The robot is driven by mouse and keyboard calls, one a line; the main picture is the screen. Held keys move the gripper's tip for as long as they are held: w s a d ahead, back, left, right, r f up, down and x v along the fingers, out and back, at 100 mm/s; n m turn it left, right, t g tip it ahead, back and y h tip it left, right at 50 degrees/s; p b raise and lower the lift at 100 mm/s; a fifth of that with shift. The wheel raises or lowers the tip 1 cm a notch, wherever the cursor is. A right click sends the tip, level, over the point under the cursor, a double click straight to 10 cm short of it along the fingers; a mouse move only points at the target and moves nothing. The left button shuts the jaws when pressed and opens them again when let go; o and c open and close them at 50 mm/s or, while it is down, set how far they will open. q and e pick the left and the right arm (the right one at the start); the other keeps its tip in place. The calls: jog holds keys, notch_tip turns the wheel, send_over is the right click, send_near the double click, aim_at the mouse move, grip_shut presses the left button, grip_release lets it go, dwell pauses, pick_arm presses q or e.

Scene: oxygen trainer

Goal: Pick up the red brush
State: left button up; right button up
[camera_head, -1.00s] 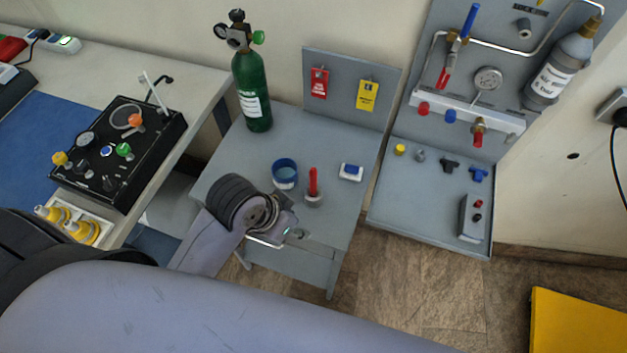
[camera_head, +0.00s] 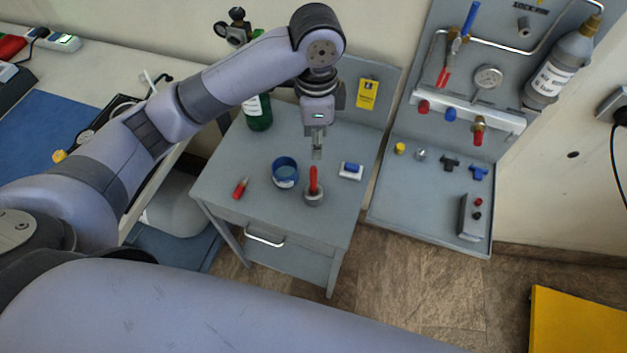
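An upright red handle (camera_head: 313,180), which looks like the red brush, stands in a small grey holder (camera_head: 314,198) on the grey table (camera_head: 215,180). Its lower end is hidden in the holder. My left gripper (camera_head: 317,156) points down just above and behind the handle in the picture. Nothing shows in it; its fingers look close together, but the opening between them cannot be made out. A second red-handled tool (camera_head: 240,188) lies on the table to the left. My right gripper is not in view.
A blue-rimmed cup (camera_head: 285,171) stands left of the holder, and a blue and white block (camera_head: 351,171) lies to its right. A green cylinder (camera_head: 258,114) stands behind, partly hidden by my arm. A yellow tag (camera_head: 367,94) hangs on the backboard.

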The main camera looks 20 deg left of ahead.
aim_at(315, 167)
pick_arm(q)
notch_tip(315, 167, down, 12)
jog(key=shift+r+p, duration=0.2)
jog(key=shift+p, duration=0.85)
jog(key=f, duration=0.1)
jog(key=f+p, duration=0.1)
jog(key=f, duration=0.2)
jog(key=shift+a+f+p, duration=0.25)
jog(key=shift+f+p, duration=0.1)
jog(key=shift+p, duration=0.05)
jog(key=shift+f, duration=0.4)
grip_shut()
